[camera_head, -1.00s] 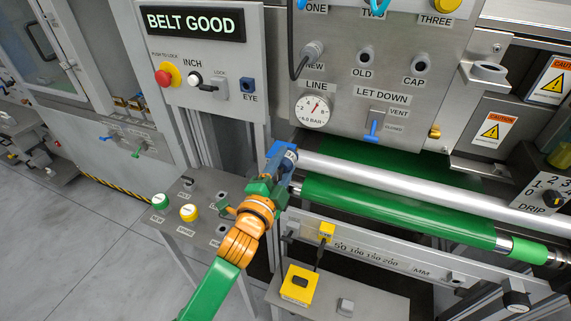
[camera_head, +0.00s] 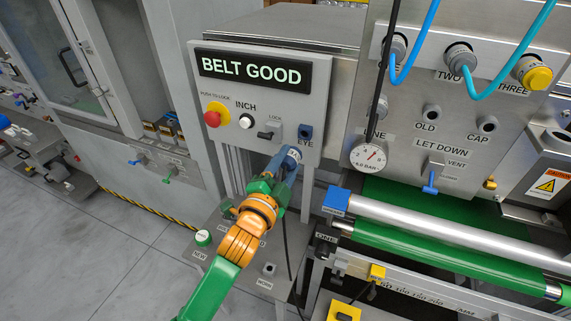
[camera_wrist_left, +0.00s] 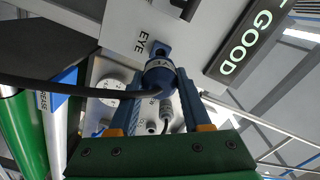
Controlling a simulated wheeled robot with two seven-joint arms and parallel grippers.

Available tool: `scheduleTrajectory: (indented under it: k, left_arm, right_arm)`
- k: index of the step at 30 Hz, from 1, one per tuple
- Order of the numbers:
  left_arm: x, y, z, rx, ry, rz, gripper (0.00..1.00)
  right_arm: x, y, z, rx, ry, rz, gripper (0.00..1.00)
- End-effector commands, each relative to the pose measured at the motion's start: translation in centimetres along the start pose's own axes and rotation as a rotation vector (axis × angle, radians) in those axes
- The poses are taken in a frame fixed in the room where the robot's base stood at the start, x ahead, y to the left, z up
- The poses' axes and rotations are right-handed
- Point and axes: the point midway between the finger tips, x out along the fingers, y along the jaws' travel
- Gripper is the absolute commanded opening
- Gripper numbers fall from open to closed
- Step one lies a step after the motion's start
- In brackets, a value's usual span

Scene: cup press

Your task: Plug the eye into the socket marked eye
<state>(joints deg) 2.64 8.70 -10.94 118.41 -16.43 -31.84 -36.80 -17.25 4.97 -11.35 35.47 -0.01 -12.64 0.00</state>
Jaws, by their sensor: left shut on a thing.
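My left gripper (camera_head: 282,168) is shut on the blue eye plug (camera_head: 292,155), just below and to the left of the blue socket (camera_head: 305,131) marked EYE on the control panel. In the left wrist view, the round blue plug (camera_wrist_left: 159,74) sits between the two blue fingers of my gripper (camera_wrist_left: 158,108). A dark cable runs from the plug to the left. The socket (camera_wrist_left: 160,48) shows just beyond the plug, partly covered by it. I cannot tell from the wrist view whether they touch. My right gripper is not in view.
The panel also carries a red stop button (camera_head: 212,117), a white INCH knob (camera_head: 246,121) and a LOCK lever (camera_head: 270,131). A silver roller (camera_head: 440,235) with a blue end block (camera_head: 336,201) lies to the right.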

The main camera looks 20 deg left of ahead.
Motion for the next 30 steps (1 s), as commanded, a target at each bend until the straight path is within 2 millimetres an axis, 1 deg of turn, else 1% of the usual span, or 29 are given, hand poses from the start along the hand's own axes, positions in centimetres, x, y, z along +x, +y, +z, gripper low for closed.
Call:
scheduleTrajectory:
  k: [6,12,17,30]
  left_arm:
    - [2.9,0.1,0.0,0.0,0.002,-0.002,0.0]
    - [4.4,0.1,0.0,-0.001,0.001,0.0,0.0]
    - [4.7,0.0,0.0,-0.001,0.001,0.0,0.0]
    - [4.7,-0.1,0.0,0.0,0.0,-0.001,0.0]
  right_arm:
    - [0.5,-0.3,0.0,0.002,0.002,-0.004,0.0]
    - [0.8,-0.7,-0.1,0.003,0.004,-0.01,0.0]
    - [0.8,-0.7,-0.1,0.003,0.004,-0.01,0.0]
    - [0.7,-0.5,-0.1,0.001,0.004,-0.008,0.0]
